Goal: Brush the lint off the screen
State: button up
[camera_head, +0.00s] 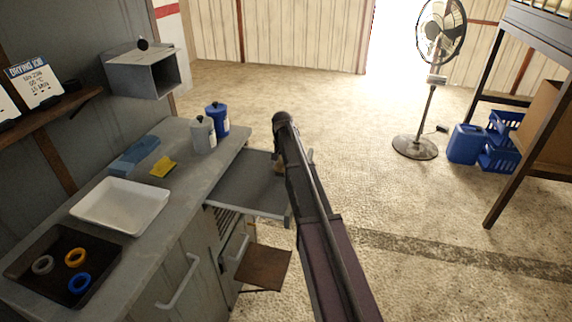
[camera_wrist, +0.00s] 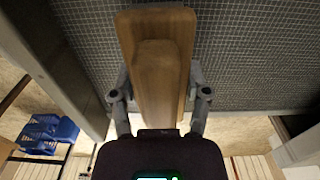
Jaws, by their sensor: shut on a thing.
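The screen (camera_head: 245,184) is a grey mesh panel in a pulled-out frame beside the counter; its mesh (camera_wrist: 245,60) fills the upper part of the wrist view. My gripper (camera_wrist: 160,98) is shut on a wooden brush (camera_wrist: 155,50), with a finger on each side of it. In the head view a small tan bit of the brush (camera_head: 279,168) shows over the screen's right side, and my arm hides most of the gripper. The bristles are hidden, so I cannot tell whether they touch the mesh. I cannot make out any lint.
The counter (camera_head: 185,195) holds a white tray (camera_head: 122,204), a dark tray (camera_head: 30,262) with rings, a yellow sponge (camera_head: 163,167), a blue block (camera_head: 135,156), a grey bottle (camera_head: 203,135) and a blue bottle (camera_head: 217,119). A fan (camera_head: 430,90) stands on the open floor at right.

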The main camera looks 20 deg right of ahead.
aim_at(259, 164)
jog(key=shift+w+a, duration=0.65)
jog(key=shift+a, duration=0.25)
jog(key=shift+w+a, duration=0.55)
jog(key=shift+a, duration=0.3)
jog(key=shift+w+a, duration=0.55)
jog(key=shift+a, duration=0.25)
jog(key=shift+w+a, duration=0.1)
jog(key=shift+w+a, duration=0.6)
jog(key=shift+a, duration=0.15)
jog(key=shift+w+a, duration=0.55)
jog(key=shift+a, duration=0.2)
jog(key=shift+r, duration=0.1)
notch_tip(259, 164, up, 6)
jog(key=p, duration=0.6)
